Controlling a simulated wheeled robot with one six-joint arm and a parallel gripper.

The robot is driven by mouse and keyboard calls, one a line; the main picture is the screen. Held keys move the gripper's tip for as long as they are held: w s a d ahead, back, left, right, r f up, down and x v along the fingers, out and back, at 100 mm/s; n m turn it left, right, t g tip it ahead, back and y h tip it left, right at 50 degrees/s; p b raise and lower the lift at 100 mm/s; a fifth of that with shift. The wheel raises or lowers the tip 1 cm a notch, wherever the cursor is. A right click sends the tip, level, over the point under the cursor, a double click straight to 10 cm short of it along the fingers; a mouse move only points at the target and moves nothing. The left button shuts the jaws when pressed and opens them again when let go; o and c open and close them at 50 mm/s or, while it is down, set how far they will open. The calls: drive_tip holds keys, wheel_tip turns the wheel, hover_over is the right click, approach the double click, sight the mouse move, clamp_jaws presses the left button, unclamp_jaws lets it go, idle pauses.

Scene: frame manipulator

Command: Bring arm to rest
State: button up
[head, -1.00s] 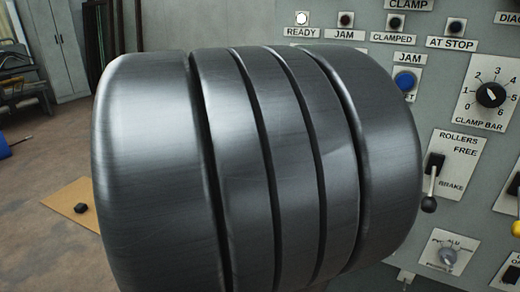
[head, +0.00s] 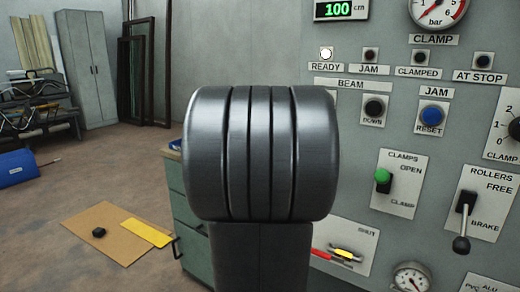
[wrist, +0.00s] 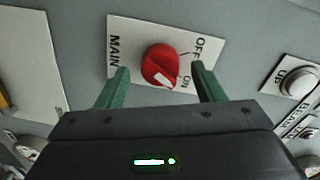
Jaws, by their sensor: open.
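In the wrist view, my gripper (wrist: 160,69) is open, with its green fingers wide apart and nothing between them in its grasp. A red MAIN knob (wrist: 156,62) on a white plate shows between the fingertips, with clear gaps on both sides. Its white mark is at the lower end, on the side nearer the ON label than OFF. How far the fingertips are from the panel is hard to tell. In the head view, my dark arm link (head: 262,150) stands in front of the panel, and my gripper is hidden.
The grey control panel (head: 385,140) fills the right, with a green clamp knob (head: 383,178) and a rollers lever (head: 464,220). A green drawer cabinet (head: 190,215) stands behind my arm. Cardboard (head: 105,225) lies on the floor at left. A white UP button (wrist: 298,82) is right of the knob.

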drive_tip(key=shift+x, duration=0.8)
drive_tip(key=shift+s, duration=0.1)
